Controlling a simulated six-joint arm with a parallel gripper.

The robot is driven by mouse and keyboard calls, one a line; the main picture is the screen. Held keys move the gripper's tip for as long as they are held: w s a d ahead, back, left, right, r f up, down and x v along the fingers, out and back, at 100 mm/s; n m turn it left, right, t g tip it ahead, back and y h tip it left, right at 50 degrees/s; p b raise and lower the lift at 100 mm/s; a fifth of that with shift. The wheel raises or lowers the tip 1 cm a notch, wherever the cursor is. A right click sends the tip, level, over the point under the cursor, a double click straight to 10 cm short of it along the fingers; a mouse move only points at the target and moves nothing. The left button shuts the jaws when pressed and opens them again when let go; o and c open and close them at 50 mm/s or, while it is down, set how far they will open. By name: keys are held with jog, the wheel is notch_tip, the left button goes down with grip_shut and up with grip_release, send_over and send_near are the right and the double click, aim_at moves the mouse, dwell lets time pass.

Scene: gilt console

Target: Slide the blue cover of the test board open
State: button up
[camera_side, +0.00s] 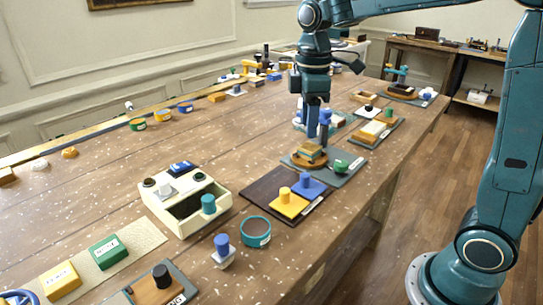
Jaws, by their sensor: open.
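The board I take for the test board is a dark brown base (262,197) near the table's right front. A flat blue cover (314,189) with an upright blue knob lies on it, next to a yellow cover (290,208) with a yellow knob. Both lie flat, side by side. My gripper (318,135) points down, open, behind and above the blue cover and apart from it. It is over or near a round wooden piece with stacked blocks (308,153); whether it touches these I cannot tell. Nothing is visibly held.
A grey plate with a green knob (341,165) lies just behind the board. A cream box (187,221) with an open compartment stands to the left, and a teal-rimmed cup (255,232) in front. More boards line the right edge behind my gripper. The middle-left tabletop is clear.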

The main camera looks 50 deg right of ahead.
aim_at(305, 175)
notch_tip(305, 175, down, 14)
jog(key=shift+r, duration=0.2)
dwell(0.5)
grip_shut()
